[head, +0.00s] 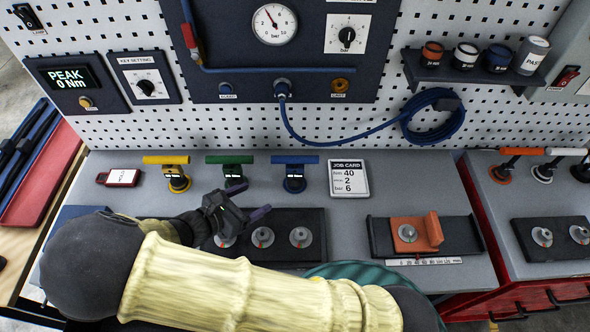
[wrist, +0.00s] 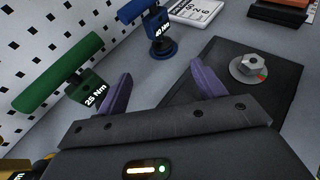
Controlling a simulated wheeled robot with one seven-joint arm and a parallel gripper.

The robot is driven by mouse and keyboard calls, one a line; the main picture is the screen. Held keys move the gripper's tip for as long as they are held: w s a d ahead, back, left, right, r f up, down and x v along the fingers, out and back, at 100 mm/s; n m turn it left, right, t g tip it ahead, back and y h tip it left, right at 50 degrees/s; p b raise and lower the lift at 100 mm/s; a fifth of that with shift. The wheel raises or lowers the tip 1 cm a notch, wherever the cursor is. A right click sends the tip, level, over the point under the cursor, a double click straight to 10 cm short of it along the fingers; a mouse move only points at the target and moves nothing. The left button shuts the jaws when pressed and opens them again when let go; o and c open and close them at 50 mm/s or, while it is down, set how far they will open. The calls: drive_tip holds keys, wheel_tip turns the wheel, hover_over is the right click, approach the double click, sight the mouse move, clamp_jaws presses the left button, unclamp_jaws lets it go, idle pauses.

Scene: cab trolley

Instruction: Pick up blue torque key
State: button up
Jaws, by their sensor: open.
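The blue torque key (head: 295,173) stands upright on the grey worktop with its blue bar handle on top, right of the green key (head: 234,172) and left of the job card. In the wrist view the blue key (wrist: 158,30) stands beyond my fingers, with a label reading 40 Nm. The green key (wrist: 62,72) is closer, at the left, labelled 25 Nm. My gripper (head: 248,201) is open and empty, in front of the green and blue keys and above the bolt block's edge. In the wrist view its purple fingers (wrist: 162,88) are spread apart, touching neither key.
A yellow key (head: 174,173) and a red-white tag (head: 119,178) stand left. The job card (head: 349,178) lies right of the blue key. A dark block with several bolts (head: 314,222) lies in front. An orange clamp fixture (head: 432,235) is further right. The pegboard rises behind.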

drive_tip(key=p, duration=0.2)
approach(293, 180)
drive_tip(key=x, duration=0.4)
drive_tip(key=shift+w+d+r, duration=0.1)
drive_tip(key=shift+w+r, duration=0.05)
drive_tip(key=shift+w, duration=0.05)
drive_tip(key=shift+w+d, duration=0.15)
drive_tip(key=shift+f+p+x, duration=0.2)
drive_tip(key=shift+p+x, duration=0.2)
drive_tip(key=shift+x, duration=0.95)
drive_tip(key=shift+f+p+x, duration=0.15)
drive_tip(key=shift+p+x, duration=0.25)
drive_tip(key=shift+x, duration=0.95)
drive_tip(key=shift+s, duration=0.2)
drive_tip(key=shift+c, duration=0.2)
drive_tip(key=c, duration=1.3)
drive_tip(key=shift+r, duration=0.1)
